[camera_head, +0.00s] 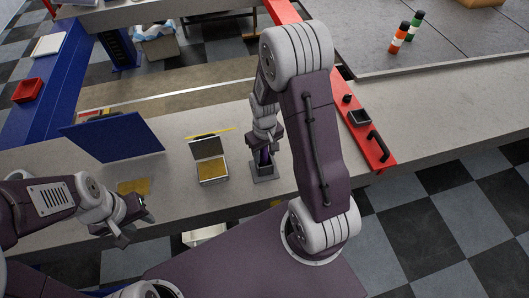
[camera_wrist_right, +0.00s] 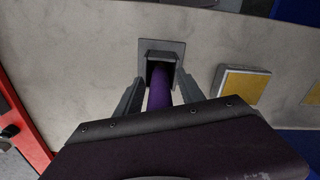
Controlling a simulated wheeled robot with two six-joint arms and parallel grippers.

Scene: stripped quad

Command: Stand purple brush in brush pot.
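The purple brush (camera_wrist_right: 160,88) stands with its lower end inside the dark square brush pot (camera_wrist_right: 161,56). In the head view the brush (camera_head: 264,157) is partly hidden by my right gripper, and the pot (camera_head: 263,172) stands on the grey counter. My right gripper (camera_wrist_right: 160,78) is open around the brush, with a finger on each side and narrow gaps showing between. My left gripper (camera_head: 137,222) is open and empty near the counter's front edge, apart from the brush and pot.
An open case with a yellow inside (camera_head: 211,168) stands left of the pot. A red rail (camera_head: 368,135) with black fittings crosses the counter on the right.

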